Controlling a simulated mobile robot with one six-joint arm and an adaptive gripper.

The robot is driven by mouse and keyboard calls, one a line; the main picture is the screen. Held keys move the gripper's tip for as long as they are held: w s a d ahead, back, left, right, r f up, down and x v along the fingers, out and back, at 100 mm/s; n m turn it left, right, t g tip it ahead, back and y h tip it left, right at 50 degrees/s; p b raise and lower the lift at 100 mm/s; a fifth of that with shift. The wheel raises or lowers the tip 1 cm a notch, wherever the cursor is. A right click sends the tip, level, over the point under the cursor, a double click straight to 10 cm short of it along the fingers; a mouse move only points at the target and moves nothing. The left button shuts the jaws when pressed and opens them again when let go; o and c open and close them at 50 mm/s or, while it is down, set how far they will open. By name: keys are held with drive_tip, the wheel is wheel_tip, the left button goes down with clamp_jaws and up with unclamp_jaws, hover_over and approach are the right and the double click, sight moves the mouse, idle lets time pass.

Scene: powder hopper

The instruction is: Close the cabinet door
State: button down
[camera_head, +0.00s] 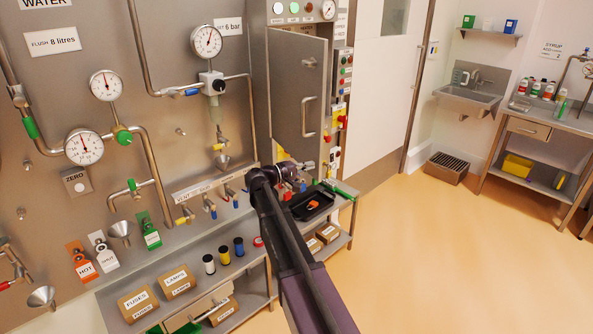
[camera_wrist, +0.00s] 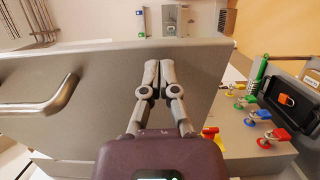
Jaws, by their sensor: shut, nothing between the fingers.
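The grey cabinet door (camera_head: 288,85) stands open at an angle, with buttons and switches visible to its right. Its bar handle (camera_head: 309,117) is upright on the door face. In the wrist view the door (camera_wrist: 100,75) spans much of the picture, with the handle (camera_wrist: 42,100) at the left. My gripper (camera_wrist: 160,66) is shut and empty, its fingertips over the door panel, away from the handle. I cannot tell whether they touch it. In the head view my arm reaches to just below the door, and the fingertips are hard to make out.
Gauges and pipes cover the panel at left. The orange floor (camera_head: 430,260) is clear at right. A sink (camera_head: 470,95) is at the back.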

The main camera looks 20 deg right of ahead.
drive_tip(key=shift+d, duration=0.5)
